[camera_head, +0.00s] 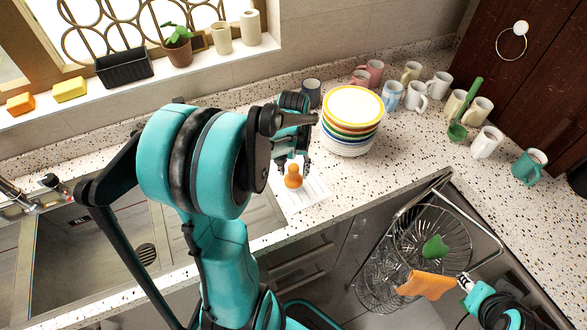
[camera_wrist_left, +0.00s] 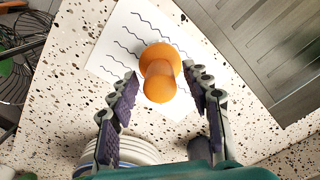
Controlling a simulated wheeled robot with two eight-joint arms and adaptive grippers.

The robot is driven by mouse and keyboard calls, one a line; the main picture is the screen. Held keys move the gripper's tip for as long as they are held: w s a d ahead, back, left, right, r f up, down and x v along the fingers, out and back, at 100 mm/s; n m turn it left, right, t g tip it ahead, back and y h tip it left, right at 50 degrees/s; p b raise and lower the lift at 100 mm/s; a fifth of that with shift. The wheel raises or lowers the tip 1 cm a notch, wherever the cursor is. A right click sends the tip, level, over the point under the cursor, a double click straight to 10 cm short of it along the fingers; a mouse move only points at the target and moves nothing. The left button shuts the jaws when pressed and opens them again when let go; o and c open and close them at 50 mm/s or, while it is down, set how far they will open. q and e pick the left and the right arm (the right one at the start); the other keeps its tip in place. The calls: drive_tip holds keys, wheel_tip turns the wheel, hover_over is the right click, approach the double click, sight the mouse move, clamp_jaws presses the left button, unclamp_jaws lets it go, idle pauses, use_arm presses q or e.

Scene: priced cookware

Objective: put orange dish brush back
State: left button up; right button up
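The orange dish brush (camera_head: 293,178) stands on a white sheet with wavy lines (camera_head: 314,190) on the counter, beside the sink. In the left wrist view the brush (camera_wrist_left: 160,75) shows as a rounded orange knob with a wider round end. My left gripper (camera_head: 294,162) is open just above it. In the left wrist view the left gripper's fingers (camera_wrist_left: 161,80) are on either side of the brush, with gaps visible. My right gripper (camera_head: 470,285) is at the lower right by an orange cloth-like piece (camera_head: 427,285); its fingers are not clear.
A stack of plates (camera_head: 351,108) stands close behind the left gripper, with several mugs (camera_head: 415,96) to its right. A green long-handled item (camera_head: 471,100) stands among them. A wire basket (camera_head: 420,235) is at the counter edge, the sink (camera_head: 95,255) at left.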

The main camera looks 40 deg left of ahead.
use_arm(q)
drive_tip(key=shift+r, duration=0.1)
drive_tip(key=shift+r+p, duration=0.3)
drive_tip(key=shift+r, duration=0.05)
wheel_tip(320, 180, up, 11)
drive_tip(key=p, duration=0.3)
drive_tip(key=s+d+r+m+t, duration=0.1)
drive_tip(key=s+d+m+t, duration=0.1)
drive_tip(key=d, duration=0.6)
drive_tip(key=s+d+m+t, duration=0.3)
drive_tip(key=s+d+t, duration=0.1)
drive_tip(key=d, duration=0.5)
drive_tip(key=shift+r+t, duration=0.35)
drive_tip(key=shift+t, duration=0.25)
wheel_tip(320, 180, down, 8)
drive_tip(key=b, duration=0.8)
drive_tip(key=shift+f, duration=0.1)
